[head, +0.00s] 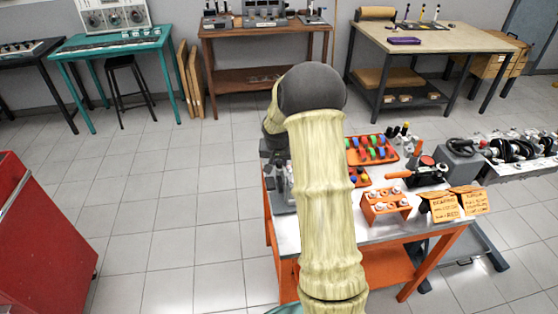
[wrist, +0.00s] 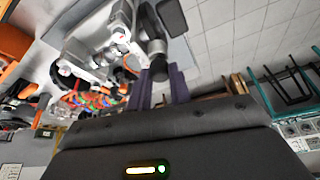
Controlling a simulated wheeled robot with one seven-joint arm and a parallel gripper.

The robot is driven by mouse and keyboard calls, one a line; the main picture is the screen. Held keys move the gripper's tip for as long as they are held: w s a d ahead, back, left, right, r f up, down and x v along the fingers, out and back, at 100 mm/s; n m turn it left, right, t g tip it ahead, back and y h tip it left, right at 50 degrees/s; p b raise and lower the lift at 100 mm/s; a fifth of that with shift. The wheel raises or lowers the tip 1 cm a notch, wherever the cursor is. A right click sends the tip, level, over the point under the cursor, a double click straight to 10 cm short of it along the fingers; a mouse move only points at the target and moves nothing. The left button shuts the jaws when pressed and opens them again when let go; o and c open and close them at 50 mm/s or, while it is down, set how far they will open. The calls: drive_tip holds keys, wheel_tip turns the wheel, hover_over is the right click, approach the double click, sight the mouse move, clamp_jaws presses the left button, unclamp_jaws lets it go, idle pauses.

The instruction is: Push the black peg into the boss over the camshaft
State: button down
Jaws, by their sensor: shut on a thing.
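In the wrist view my gripper (wrist: 160,80) has two purple fingers closed around a dark cylindrical thing (wrist: 155,52), which looks like the black peg. It points away from the gripper toward the grey metal engine block (wrist: 95,48). I cannot tell whether its far end touches the boss or enters it. The boss and the camshaft cannot be clearly made out. In the head view my arm hides the gripper, the peg and most of the engine; only a grey part (head: 281,185) shows at the bench's left edge.
The bench (head: 385,235) has an orange tray (head: 352,160) of coloured pieces, an orange block (head: 386,207) with light round parts, and orange cards (head: 445,207). A red cabinet (head: 45,235) stands at the left. Floor left of the bench is clear.

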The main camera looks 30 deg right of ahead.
drive_tip(key=shift+f+b, duration=0.35)
drive_tip(key=shift+f, duration=0.05)
drive_tip(key=c, duration=1.5)
unclamp_jaws()
drive_tip(key=shift+r+p, duration=1.1)
drive_tip(key=shift+r, duration=0.45)
drive_tip(key=o, duration=0.5)
drive_tip(key=shift+o, duration=0.2)
drive_tip(key=b+v, duration=0.2)
drive_tip(key=v, duration=1.5)
drive_tip(key=shift+a, duration=0.2)
drive_tip(key=shift+s+r, duration=0.1)
